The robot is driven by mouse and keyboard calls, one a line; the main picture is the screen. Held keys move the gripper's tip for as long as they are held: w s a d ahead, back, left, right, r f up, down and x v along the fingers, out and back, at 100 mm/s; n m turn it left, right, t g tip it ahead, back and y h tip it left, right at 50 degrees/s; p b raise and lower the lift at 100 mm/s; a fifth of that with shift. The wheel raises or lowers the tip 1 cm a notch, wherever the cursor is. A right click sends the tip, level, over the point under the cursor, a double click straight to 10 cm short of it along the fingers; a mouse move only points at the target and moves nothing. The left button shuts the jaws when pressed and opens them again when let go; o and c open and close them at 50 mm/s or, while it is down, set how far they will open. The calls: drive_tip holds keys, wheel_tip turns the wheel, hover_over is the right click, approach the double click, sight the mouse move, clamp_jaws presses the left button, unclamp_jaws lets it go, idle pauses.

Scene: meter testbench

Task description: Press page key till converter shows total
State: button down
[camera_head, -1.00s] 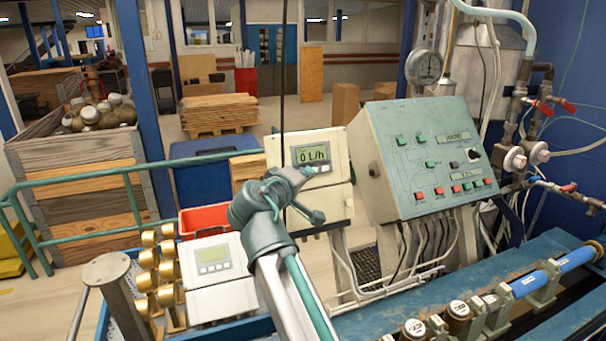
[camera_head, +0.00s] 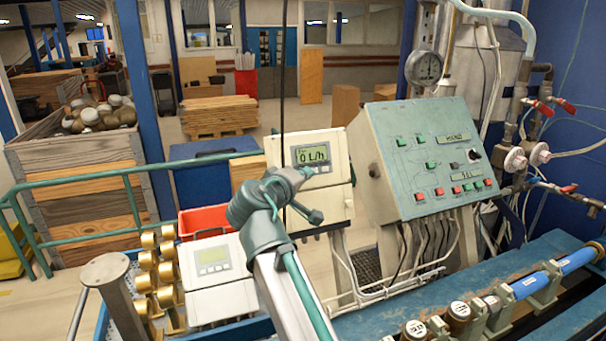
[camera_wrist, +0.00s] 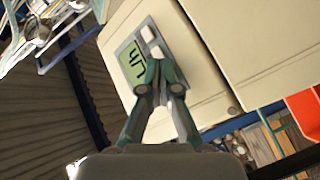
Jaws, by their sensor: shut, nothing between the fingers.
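I cannot tell whether the tips touch a key. The page key's label is not readable.
A second cream converter (camera_head: 212,262) with a blank-looking display stands lower left beside brass fittings (camera_head: 150,275). A green control panel (camera_head: 425,160) with several buttons stands close on the right. A blue bench with pipes (camera_head: 525,285) lies at lower right.

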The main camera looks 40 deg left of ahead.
drive_tip(key=shift+w+a, duration=0.1)
idle(0.6)
drive_tip(key=shift+s+d+r, duration=0.25)
drive_tip(key=shift+s+d, duration=0.15)
drive_tip(key=shift+d, duration=0.25)
drive_tip(key=shift+s+d+r+p, duration=0.25)
drive_tip(key=shift+s+d, duration=0.15)
drive_tip(key=shift+d, duration=0.3)
drive_tip(key=shift+s+d+r+p, duration=0.3)
drive_tip(key=shift+s+d, duration=0.15)
drive_tip(key=shift+d, duration=0.2)
drive_tip(key=shift+s+d+r+p, duration=0.25)
drive_tip(key=shift+s+d, duration=0.15)
drive_tip(key=shift+d, duration=0.3)
drive_tip(key=shift+s+d+r, duration=0.25)
drive_tip(key=shift+s+d, duration=0.15)
drive_tip(key=shift+d, duration=0.25)
